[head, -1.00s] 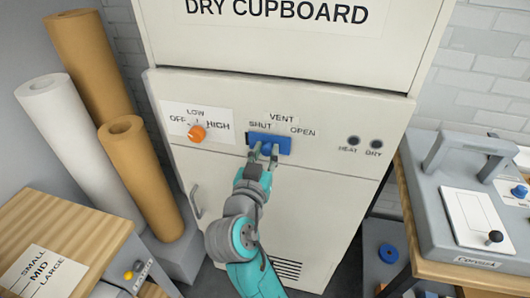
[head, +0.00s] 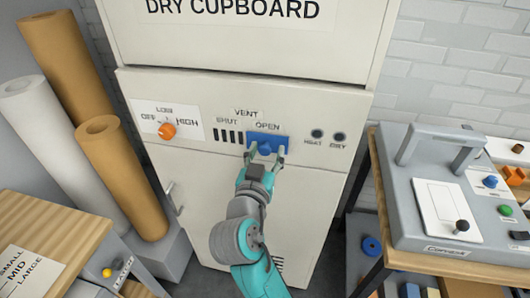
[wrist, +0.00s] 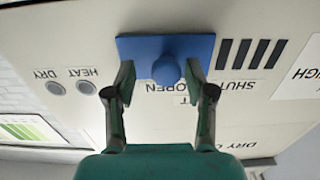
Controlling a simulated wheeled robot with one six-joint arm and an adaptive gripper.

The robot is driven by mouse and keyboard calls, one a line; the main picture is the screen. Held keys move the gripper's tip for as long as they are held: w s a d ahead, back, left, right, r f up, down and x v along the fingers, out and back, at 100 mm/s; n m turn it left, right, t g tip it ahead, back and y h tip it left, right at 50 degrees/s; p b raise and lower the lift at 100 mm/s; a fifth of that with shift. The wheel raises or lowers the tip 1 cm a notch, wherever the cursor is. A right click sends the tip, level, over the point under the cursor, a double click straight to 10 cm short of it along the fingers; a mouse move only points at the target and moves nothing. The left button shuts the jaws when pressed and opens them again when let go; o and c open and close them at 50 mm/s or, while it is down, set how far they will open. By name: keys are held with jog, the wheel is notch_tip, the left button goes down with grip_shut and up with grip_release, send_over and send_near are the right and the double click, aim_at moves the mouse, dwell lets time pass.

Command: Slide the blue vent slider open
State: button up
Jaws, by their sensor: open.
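The blue vent slider (head: 267,145) sits under the OPEN label on the dry cupboard's front panel (head: 215,158). Dark vent slots (head: 229,136) show uncovered to its left, below SHUT. My gripper (head: 266,156) is at the slider, its fingers apart. In the wrist view the slider (wrist: 140,48) appears upside down with a round blue knob (wrist: 166,71). My gripper's fingertips (wrist: 160,78) stand on either side of the knob, with a gap visible on the left; contact on the right is hard to tell.
An orange dial (head: 167,131) is left of the vent on the panel. HEAT and DRY indicators (head: 327,135) are to the right. Paper rolls (head: 115,170) stand at the left. A bench with a grey press (head: 420,215) is at the right.

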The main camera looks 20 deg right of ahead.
jog(key=shift+a, duration=0.1)
jog(key=shift+s+a, duration=0.25)
jog(key=v, duration=1.1)
jog(key=shift+s, duration=0.1)
